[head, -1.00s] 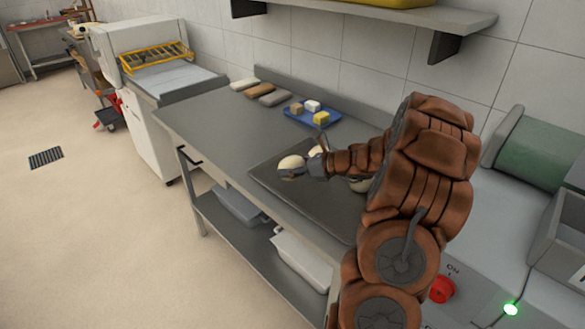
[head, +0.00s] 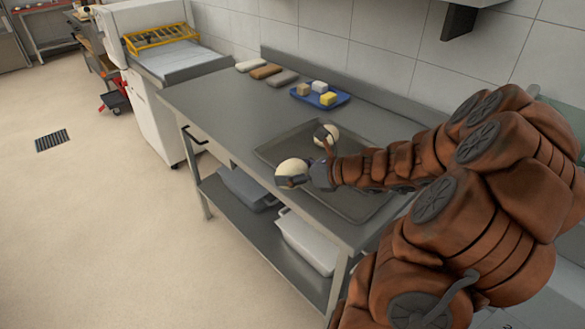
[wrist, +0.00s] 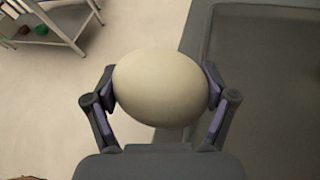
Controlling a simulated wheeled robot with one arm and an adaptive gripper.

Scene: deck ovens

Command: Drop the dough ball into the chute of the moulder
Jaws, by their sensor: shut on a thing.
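A pale, smooth dough ball (head: 294,168) is held in my gripper (wrist: 161,92), whose fingers press on its two sides. In the wrist view the dough ball (wrist: 158,88) fills the space between the fingers, with nothing under it touching. In the head view my gripper is above the front left edge of a dark tray (head: 350,205). A second dough ball (head: 330,131) shows behind a finger, over the far part of the tray. I cannot clearly make out the moulder or its chute; a green part (head: 562,100) shows at the right edge behind my arm.
The steel table (head: 215,100) holds a blue tray (head: 301,97) with small blocks, and several loaf-shaped pieces (head: 266,71). A white machine with a yellow guard (head: 160,38) stands at the left. Tubs (head: 305,240) sit on the lower shelf. The floor at left is open.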

